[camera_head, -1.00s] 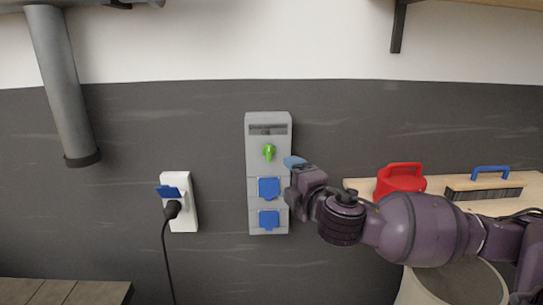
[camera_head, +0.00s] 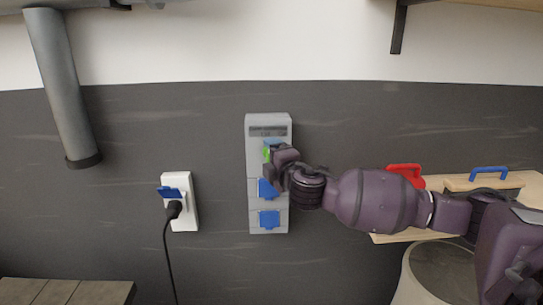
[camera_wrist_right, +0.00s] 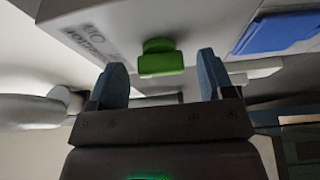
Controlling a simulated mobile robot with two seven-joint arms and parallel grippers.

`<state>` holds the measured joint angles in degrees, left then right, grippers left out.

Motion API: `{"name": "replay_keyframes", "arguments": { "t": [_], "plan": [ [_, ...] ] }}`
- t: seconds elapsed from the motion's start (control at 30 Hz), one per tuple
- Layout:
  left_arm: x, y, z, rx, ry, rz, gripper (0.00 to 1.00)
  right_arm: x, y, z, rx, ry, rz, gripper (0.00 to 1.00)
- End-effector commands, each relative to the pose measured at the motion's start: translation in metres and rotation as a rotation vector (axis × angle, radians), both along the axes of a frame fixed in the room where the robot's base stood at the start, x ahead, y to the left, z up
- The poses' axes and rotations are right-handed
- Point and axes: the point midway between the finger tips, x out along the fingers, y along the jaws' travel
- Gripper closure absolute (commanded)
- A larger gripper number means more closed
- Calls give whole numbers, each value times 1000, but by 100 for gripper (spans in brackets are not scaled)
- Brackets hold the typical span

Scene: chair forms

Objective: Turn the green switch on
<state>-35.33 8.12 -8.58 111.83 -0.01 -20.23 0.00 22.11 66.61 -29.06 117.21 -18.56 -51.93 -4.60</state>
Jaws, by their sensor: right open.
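The green switch (camera_wrist_right: 161,58) is on the front of a grey wall box (camera_head: 268,118). In the head view only a sliver of the switch (camera_head: 266,152) shows beside my right gripper (camera_head: 272,147), which hides the rest. In the right wrist view my right gripper (camera_wrist_right: 163,80) is open, its two blue-grey fingers apart. The switch shows between the fingers, near the level of their tips. I cannot tell whether a finger touches it. My left gripper is not in view.
Two blue socket covers (camera_head: 269,219) sit below the switch on the box. A white wall socket (camera_head: 181,217) with a black plug is to the left. A red-handled item (camera_head: 405,170) and a brush with a blue handle (camera_head: 490,172) are on a wooden surface at right.

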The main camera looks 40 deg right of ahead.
Motion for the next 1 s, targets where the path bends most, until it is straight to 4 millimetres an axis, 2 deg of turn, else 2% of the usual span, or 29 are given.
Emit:
{"name": "replay_keyframes", "arguments": {
  "t": [0.3, 0.37, 0.63, 1.0],
  "plan": [
    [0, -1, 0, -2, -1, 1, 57, 2, 0, -1, 0, 1, 1, 26],
    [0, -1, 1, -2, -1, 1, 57, 2, 0, -1, 0, 1, 1, 33],
    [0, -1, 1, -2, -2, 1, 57, 2, 0, -1, 0, 1, 0, 75],
    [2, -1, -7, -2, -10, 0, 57, 2, 0, -4, 58, -34, -1, 75]
  ]
}}
